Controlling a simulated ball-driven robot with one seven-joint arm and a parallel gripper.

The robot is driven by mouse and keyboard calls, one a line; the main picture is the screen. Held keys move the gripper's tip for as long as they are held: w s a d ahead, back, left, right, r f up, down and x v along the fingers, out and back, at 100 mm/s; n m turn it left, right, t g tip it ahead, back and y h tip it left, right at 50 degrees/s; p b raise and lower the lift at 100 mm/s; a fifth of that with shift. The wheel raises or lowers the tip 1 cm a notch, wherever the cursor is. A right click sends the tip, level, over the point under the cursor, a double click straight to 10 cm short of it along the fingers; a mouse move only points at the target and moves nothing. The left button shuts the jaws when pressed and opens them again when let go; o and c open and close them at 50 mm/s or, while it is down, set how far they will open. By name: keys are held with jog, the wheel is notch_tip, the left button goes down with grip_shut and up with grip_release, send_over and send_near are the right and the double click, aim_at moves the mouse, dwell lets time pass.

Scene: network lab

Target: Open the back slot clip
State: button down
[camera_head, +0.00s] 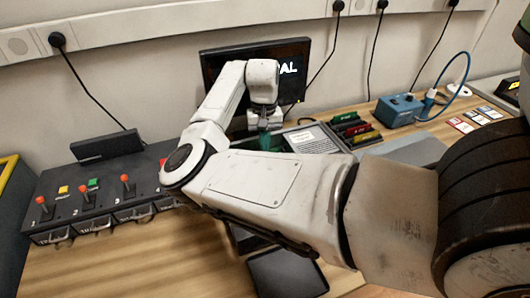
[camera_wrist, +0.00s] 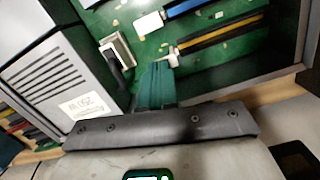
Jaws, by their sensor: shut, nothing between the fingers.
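A green circuit board (camera_wrist: 215,58) lies below my gripper in the wrist view. It carries a blue slot (camera_wrist: 195,8) and a dark slot with a yellow strip (camera_wrist: 222,36). A white clip (camera_wrist: 149,22) sits at the left end of the blue slot. A smaller pale clip (camera_wrist: 173,58) sits at the end of the dark slot, close to my gripper (camera_wrist: 158,68). My teal fingers are together and empty; I cannot tell whether they touch that clip.
A grey vented box (camera_wrist: 50,72) and a pale connector (camera_wrist: 117,50) are left of my fingers. In the head view, a lever panel (camera_head: 90,205) is at left, coloured modules (camera_head: 350,127) and a blue box (camera_head: 400,107) at right. Front wood surface (camera_head: 170,260) has room.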

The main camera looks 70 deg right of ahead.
notch_tip(320, 180, down, 3)
jog(key=shift+s+f+b, duration=0.15)
jog(key=shift+b, duration=0.25)
jog(key=shift+w+d+r, duration=0.2)
jog(key=shift+r, duration=0.05)
jog(key=shift+w+d+r+p, duration=0.45)
jog(key=shift+w+d, duration=0.1)
jog(key=shift+d, duration=0.1)
jog(key=shift+w+d+f, duration=0.1)
jog(key=shift+w+d, duration=0.15)
jog(key=shift+w, duration=0.2)
jog(key=shift+s+d+r, duration=0.1)
jog(key=shift+s+r, duration=0.05)
jog(key=shift+r, duration=0.1)
jog(key=shift+d+r, duration=0.1)
jog(key=shift+r, duration=0.25)
notch_tip(320, 180, up, 10)
jog(key=shift+w+d+f, duration=0.2)
jog(key=shift+w+d, duration=0.05)
jog(key=shift+w, duration=0.15)
